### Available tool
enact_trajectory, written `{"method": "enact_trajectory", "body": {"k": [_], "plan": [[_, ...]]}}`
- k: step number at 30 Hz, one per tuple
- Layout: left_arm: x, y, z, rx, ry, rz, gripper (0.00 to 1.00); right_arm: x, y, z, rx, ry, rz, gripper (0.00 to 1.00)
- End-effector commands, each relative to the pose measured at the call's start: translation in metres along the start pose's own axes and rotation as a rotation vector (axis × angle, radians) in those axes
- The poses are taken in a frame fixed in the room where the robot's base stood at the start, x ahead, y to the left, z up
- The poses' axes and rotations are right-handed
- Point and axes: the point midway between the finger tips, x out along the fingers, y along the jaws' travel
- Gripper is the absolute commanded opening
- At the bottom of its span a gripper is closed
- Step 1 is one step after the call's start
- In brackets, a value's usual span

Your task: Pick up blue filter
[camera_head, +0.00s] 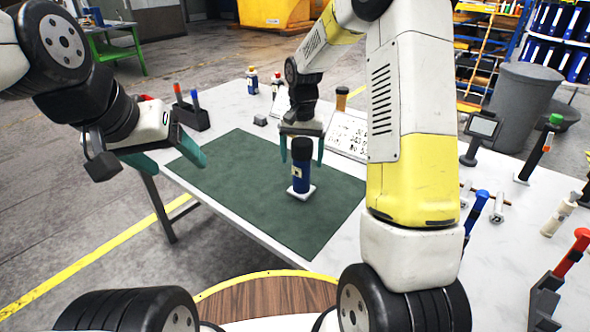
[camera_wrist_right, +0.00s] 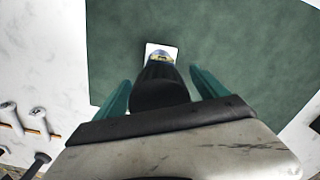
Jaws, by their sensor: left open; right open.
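The blue filter (camera_head: 301,178) is a dark blue cylinder with a black top and a pale label. It stands upright on a small white base (camera_head: 301,192) on the green mat (camera_head: 240,190). My right gripper (camera_head: 302,150) is open around or just behind the black top; contact cannot be told. In the right wrist view the black top (camera_wrist_right: 160,88) lies between the two teal fingers of the right gripper (camera_wrist_right: 162,95), with gaps on both sides. My left gripper (camera_head: 175,165) is open and empty, above the mat's left edge.
A dark holder with red and blue handles (camera_head: 190,112) stands behind the mat. White sheets, small bottles (camera_head: 252,80) and an amber jar (camera_head: 341,98) are at the back. Several tools (camera_head: 475,212) and a small screen (camera_head: 483,128) stand on the right. The mat's front is clear.

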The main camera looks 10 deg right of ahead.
Motion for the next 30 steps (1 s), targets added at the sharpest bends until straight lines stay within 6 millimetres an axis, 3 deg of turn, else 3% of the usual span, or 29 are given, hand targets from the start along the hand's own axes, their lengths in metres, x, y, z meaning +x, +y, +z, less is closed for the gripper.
{"method": "enact_trajectory", "body": {"k": [6, 13, 26, 30], "plan": [[0.000, 0.000, 0.000, 0.000, 0.000, 0.000, 0.71, 0.024, 0.000, 0.001, 0.000, -0.001, 0.000, 0.83], [0.000, 0.000, 0.000, 0.000, 0.000, 0.000, 0.71, 0.025, 0.000, 0.001, 0.000, 0.000, 0.000, 0.83], [0.000, 0.000, 0.000, 0.000, 0.000, 0.000, 0.71, 0.025, 0.000, 0.001, 0.000, 0.000, -0.001, 0.00], [0.000, 0.000, 0.000, 0.000, 0.000, 0.000, 0.71, 0.024, 0.000, 0.000, 0.000, 0.002, -0.001, 0.00]]}}
